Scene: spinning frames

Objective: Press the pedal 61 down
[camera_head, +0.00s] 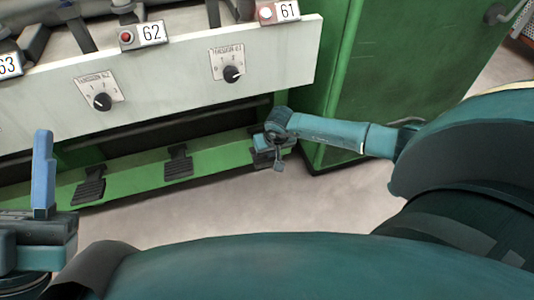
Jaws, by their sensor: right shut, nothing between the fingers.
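Black pedals stick out from the low green rail: one at the left (88,187) and one in the middle (178,162). No number shows on either pedal. My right gripper (277,160) is shut and empty at the right end of the rail, right of the middle pedal. My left gripper (42,175) is at the lower left, with one blue finger showing upright.
A green cabinet (400,60) stands close to the right of my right gripper. The grey floor (190,212) before the rail is clear.

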